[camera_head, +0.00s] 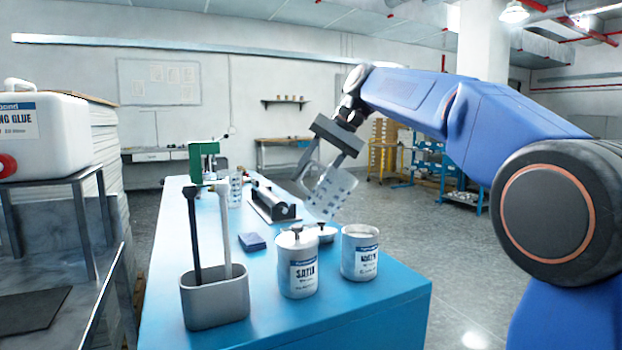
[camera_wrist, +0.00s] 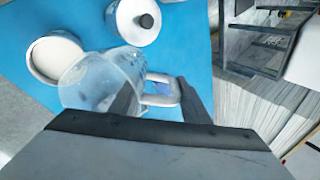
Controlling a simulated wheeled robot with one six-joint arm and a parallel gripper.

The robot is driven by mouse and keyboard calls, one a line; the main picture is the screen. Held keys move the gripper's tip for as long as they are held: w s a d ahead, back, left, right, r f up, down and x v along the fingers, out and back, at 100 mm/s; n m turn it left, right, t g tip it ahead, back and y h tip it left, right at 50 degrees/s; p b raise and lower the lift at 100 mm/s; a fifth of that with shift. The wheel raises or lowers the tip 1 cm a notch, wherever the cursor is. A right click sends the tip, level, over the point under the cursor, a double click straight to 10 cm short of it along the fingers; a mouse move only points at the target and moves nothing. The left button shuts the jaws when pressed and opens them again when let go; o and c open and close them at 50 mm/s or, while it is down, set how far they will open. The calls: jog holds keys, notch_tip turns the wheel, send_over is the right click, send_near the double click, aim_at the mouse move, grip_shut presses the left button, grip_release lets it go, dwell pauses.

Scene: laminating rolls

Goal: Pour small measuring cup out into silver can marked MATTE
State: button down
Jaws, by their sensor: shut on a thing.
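My gripper (camera_head: 321,164) is shut on the clear small measuring cup (camera_head: 332,194), which hangs tilted above the table. In the wrist view the cup (camera_wrist: 92,82) shows with its handle (camera_wrist: 160,90) between my fingers. Whether liquid is in it cannot be told. The silver can marked MATTE (camera_head: 360,256) stands upright and open on the blue table, below and slightly right of the cup. In the wrist view the can's open mouth (camera_wrist: 56,60) is partly overlapped by the cup.
A can marked SATIN (camera_head: 298,268), with a knobbed lid on, stands left of the MATTE can. A loose lid (camera_head: 322,232) lies behind them. A grey holder (camera_head: 215,303) with upright tools, a dark blue block (camera_head: 252,242) and a roller device (camera_head: 271,204) are also on the table (camera_head: 385,306).

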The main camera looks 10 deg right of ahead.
jog(key=shift+a+h, duration=0.1)
jog(key=shift+h, duration=0.7)
jog(key=shift+g+h, duration=0.3)
jog(key=shift+h, duration=0.3)
jog(key=shift+r, duration=2.95)
